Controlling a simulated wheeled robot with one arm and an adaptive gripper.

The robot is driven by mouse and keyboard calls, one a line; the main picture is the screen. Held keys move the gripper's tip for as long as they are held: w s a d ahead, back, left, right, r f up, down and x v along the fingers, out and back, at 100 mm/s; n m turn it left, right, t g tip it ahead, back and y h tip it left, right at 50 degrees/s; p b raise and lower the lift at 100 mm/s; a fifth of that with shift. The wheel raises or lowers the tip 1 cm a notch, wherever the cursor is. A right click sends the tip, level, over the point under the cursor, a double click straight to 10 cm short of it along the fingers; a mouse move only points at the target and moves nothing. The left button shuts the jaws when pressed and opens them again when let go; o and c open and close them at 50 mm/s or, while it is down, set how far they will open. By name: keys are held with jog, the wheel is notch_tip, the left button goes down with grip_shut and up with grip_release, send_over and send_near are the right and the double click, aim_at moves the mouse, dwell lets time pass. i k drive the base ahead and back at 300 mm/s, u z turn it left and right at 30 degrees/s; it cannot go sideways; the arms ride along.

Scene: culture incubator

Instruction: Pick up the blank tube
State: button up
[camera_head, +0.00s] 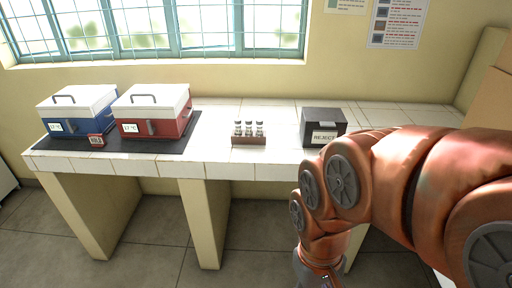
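Three small tubes with pale caps stand upright in a brown rack (248,141) on the white tiled bench: a left tube (238,128), a middle tube (249,129) and a right tube (259,129). They are too small here to tell which one is blank. My arm comes in from the right and bends down in front of the bench. Its wrist end reaches the bottom edge of the picture, right of the rack and below the bench top. My gripper's fingers are cut off by that edge, so nothing shows of what they hold.
A blue box (68,121) and a red box (150,124), both white-lidded, stand on a dark mat (107,145) at left with a small red block (96,140). A dark REJECT box (322,123) stands right of the rack. The bench (215,150) is clear around the rack.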

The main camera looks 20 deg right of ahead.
aim_at(249, 122)
jog(key=u, duration=1)
jog(key=i, duration=1.6)
jog(key=z, duration=0.75)
jog(key=i, duration=0.25)
jog(key=z, duration=0.25)
